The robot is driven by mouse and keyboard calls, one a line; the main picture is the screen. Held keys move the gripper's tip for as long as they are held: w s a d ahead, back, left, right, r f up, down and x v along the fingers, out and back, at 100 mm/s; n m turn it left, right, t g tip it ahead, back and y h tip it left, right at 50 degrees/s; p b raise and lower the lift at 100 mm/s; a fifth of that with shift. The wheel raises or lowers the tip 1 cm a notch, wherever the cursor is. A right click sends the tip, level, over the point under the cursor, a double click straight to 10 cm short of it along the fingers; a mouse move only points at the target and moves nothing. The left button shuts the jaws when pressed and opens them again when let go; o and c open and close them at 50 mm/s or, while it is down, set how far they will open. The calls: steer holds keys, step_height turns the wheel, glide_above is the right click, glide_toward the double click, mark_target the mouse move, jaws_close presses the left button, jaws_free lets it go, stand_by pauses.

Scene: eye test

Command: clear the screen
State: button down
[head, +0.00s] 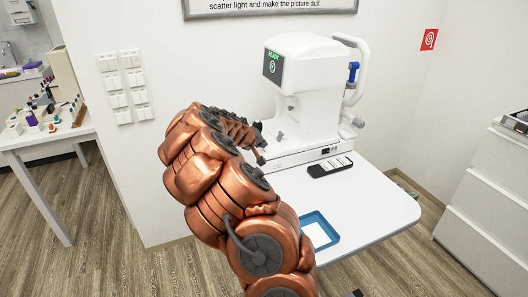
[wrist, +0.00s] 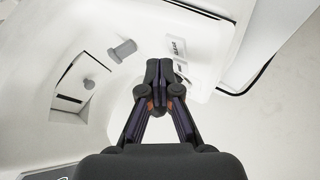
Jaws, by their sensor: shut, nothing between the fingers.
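The screen (head: 273,66) is a small dark panel on the left face of a white eye-test machine (head: 312,75). It shows green "READY" lettering and a round white symbol. My copper-coloured arm reaches up from the bottom, and my gripper (head: 259,136) is partly hidden by it, below the screen and near the machine's lower left side. In the wrist view, my gripper (wrist: 159,70) is shut and empty in front of white machine housing (wrist: 75,60). Whether the fingertips touch the housing I cannot tell. The screen's lit face does not show in the wrist view.
Wall switches (head: 123,85) are at left. White drawers (head: 487,195) stand at right. A grey knob (wrist: 124,49) projects near my fingers.

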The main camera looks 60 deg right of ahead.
mark_target(260, 154)
steer(key=shift+r, duration=0.1)
steer(key=shift+w+a+r+p, duration=0.1)
steer(key=shift+r+p, duration=0.1)
steer(key=shift+r, duration=0.6)
steer(key=shift+a+r+p, duration=0.1)
steer(key=shift+r+p, duration=0.05)
steer(key=shift+r, duration=0.6)
steer(key=shift+w+a+r+p, duration=0.1)
steer(key=shift+r+p, duration=0.1)
steer(key=shift+r, duration=0.6)
